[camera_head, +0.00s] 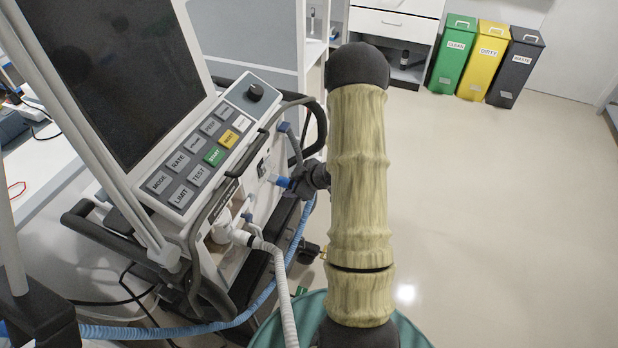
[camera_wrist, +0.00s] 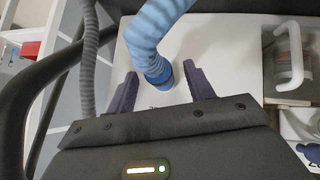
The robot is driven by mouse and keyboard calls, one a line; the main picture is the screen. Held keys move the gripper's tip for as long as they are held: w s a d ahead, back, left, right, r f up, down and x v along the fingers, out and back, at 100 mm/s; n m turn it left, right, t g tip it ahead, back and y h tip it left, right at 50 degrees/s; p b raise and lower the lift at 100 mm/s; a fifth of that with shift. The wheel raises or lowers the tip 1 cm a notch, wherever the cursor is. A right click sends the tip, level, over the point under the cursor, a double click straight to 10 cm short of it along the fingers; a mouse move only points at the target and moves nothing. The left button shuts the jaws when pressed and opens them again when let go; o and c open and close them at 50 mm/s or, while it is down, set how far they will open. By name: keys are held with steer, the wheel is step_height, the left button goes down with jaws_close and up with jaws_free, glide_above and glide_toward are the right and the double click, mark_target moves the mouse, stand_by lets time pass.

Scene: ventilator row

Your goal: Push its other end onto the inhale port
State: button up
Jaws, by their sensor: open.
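The ventilator (camera_head: 235,150) stands at left with its white front panel facing right. A light blue corrugated hose (camera_wrist: 152,35) ends in a darker blue cuff (camera_wrist: 160,76) against the white panel (camera_wrist: 205,45). The cuff covers the inhale port, so how far it sits on cannot be told. My gripper (camera_wrist: 160,88) is open, one finger either side of the cuff, with gaps showing. In the head view my gripper (camera_head: 298,183) is at the panel beside the blue cuff (camera_head: 283,182), and the blue hose (camera_head: 262,300) hangs below and runs to the left.
A white hose (camera_head: 272,252) joins a lower white port. A dark handle rail (camera_head: 315,125) frames the panel close to my gripper. In the wrist view a grey hose (camera_wrist: 90,60) passes at left, and a clear-and-white fitting (camera_wrist: 290,60) is at right. Floor to the right is clear.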

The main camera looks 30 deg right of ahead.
steer(key=p+v, duration=0.3)
steer(key=v, duration=1.3)
steer(key=shift+s+r, duration=0.25)
steer(key=shift+s, duration=0.05)
steer(key=shift+r, duration=0.1)
steer(key=w+a+r+m+g+h+p, duration=0.1)
steer(key=a+r+m+h+p, duration=0.15)
steer(key=r, duration=0.25)
steer(key=w+a+r+m+h+p, duration=0.1)
steer(key=w+a+r+h+p, duration=0.15)
steer(key=r, duration=0.25)
steer(key=s+a+r+m+g+p, duration=0.2)
steer(key=s+a+r+p, duration=0.1)
steer(key=a, duration=0.4)
steer(key=s+a+r+m+g+y+p, duration=0.1)
steer(key=s+a+r+m+g+p, duration=0.1)
steer(key=s+a+r, duration=0.4)
steer(key=shift+s+a+m+g+p, duration=0.3)
steer(key=shift+s+a+m+p, duration=0.35)
steer(key=shift+s, duration=0.4)
